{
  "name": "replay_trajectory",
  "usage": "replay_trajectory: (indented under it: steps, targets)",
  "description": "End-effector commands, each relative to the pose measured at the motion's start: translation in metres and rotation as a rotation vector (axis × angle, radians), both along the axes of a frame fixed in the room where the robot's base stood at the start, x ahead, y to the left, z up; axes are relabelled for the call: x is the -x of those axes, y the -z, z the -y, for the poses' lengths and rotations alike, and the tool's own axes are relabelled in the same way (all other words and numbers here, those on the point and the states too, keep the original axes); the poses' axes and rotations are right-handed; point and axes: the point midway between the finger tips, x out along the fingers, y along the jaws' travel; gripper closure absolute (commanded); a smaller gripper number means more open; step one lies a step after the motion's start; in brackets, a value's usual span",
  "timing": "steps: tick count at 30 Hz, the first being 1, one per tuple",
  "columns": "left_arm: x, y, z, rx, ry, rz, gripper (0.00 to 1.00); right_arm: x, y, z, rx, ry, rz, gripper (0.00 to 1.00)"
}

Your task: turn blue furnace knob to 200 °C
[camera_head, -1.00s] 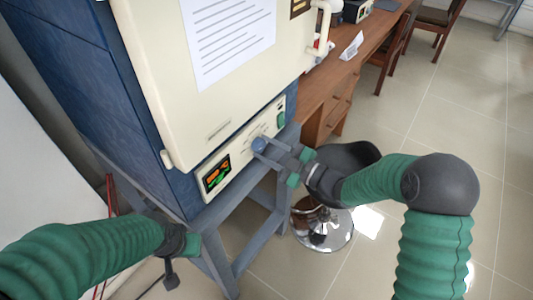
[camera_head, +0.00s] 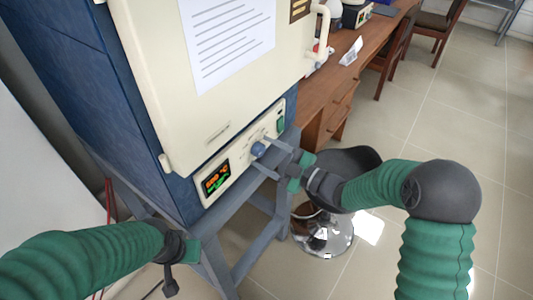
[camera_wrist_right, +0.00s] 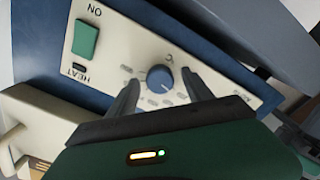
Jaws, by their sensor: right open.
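The blue furnace knob (camera_head: 258,149) is on the cream control panel (camera_head: 232,172) of the blue furnace. It also shows in the right wrist view (camera_wrist_right: 160,78), with a white pointer mark on its face. My right gripper (camera_head: 264,154) is open, its two fingers spread in front of the knob. In the right wrist view there is a gap between the knob and each finger. The display (camera_head: 216,180) left of the knob is lit with orange and green characters, too small to read surely. My left gripper (camera_head: 180,252) hangs low at the left, its opening unclear.
A green switch (camera_wrist_right: 85,39) marked ON and a HEAT lamp sit on the panel beside the knob. The furnace stands on a grey-blue metal stand (camera_head: 245,225). A stool (camera_head: 325,230) is below my right arm. A wooden desk (camera_head: 345,75) stands behind at the right.

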Motion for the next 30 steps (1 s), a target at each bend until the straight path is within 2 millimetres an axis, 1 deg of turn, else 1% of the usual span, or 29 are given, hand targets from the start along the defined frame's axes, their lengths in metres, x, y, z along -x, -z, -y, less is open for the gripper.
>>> replay_trajectory:
  steps: [4,8,18,21,25,30]
  targets:
    - [0.000,0.000,0.000,0.000,0.000,0.000,1.00,0.002,0.000,0.004,0.000,0.001,0.000,0.41]
    - [0.000,0.001,0.000,0.000,0.000,0.000,1.00,0.014,0.001,0.021,0.001,0.003,-0.002,0.41]
    - [0.000,0.003,0.000,0.000,0.000,0.000,1.00,0.071,0.001,0.101,0.001,0.006,-0.002,0.41]
    - [0.000,0.003,0.000,0.000,0.000,0.000,1.00,0.084,0.001,0.119,0.000,0.003,-0.002,0.41]
    - [0.000,0.004,0.000,0.000,0.000,0.000,1.00,0.095,0.001,0.133,0.000,0.002,-0.001,0.41]
    - [0.000,0.004,0.000,0.000,0.000,0.000,1.00,0.098,0.001,0.137,0.000,-0.001,-0.001,0.41]
